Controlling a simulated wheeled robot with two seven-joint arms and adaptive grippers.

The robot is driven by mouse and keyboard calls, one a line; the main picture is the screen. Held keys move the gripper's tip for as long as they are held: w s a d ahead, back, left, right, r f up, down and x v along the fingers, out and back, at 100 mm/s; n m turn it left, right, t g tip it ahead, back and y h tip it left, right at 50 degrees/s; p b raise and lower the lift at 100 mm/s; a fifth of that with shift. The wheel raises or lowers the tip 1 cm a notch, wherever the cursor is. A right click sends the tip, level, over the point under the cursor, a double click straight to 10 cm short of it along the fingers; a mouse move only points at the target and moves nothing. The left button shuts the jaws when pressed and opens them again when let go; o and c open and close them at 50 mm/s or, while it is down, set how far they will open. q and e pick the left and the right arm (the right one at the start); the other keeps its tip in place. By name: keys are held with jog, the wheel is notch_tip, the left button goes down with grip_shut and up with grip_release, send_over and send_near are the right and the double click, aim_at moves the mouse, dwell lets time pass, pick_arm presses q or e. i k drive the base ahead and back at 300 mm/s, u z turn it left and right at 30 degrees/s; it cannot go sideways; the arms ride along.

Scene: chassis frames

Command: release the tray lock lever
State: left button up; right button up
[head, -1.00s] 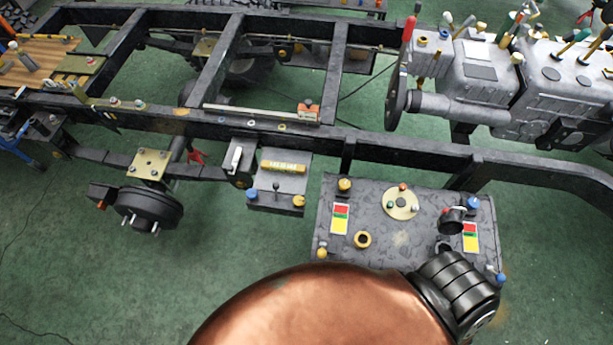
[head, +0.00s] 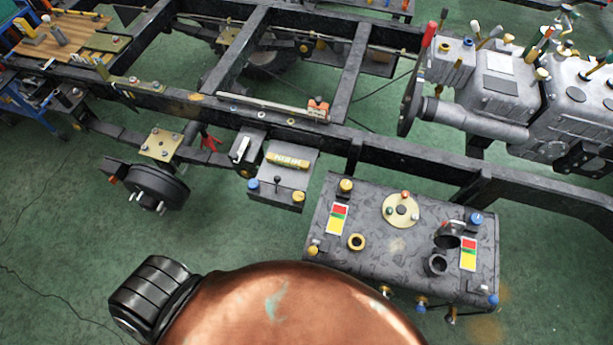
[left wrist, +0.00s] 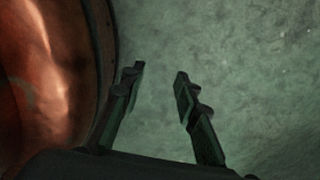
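No part is clearly identifiable as the tray lock lever. In the head view, a small dark box (head: 287,163) with a yellow label hangs beside the chassis rail and carries a short black-knobbed lever (head: 277,182). Just left of it, a dark block has a pale handle (head: 242,147). A long red-tipped lever (head: 428,37) stands upright by the gearbox. My left gripper (left wrist: 160,72) shows in the left wrist view, fingers apart and empty, with plain green floor beyond. It is not seen in the head view, so its distance from these levers is unclear. My right gripper is not in view.
A dark mottled tank (head: 375,215) with caps and colored labels sits beside the chassis rail (head: 400,158). The grey gearbox (head: 490,85) stands upper right. A wheel hub (head: 150,187) is at left. Open green floor (head: 90,270) lies at lower left.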

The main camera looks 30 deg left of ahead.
aim_at(277, 179)
jog(key=z, duration=0.05)
jog(key=k, duration=0.6)
jog(key=u, duration=0.95)
jog(key=i, duration=0.5)
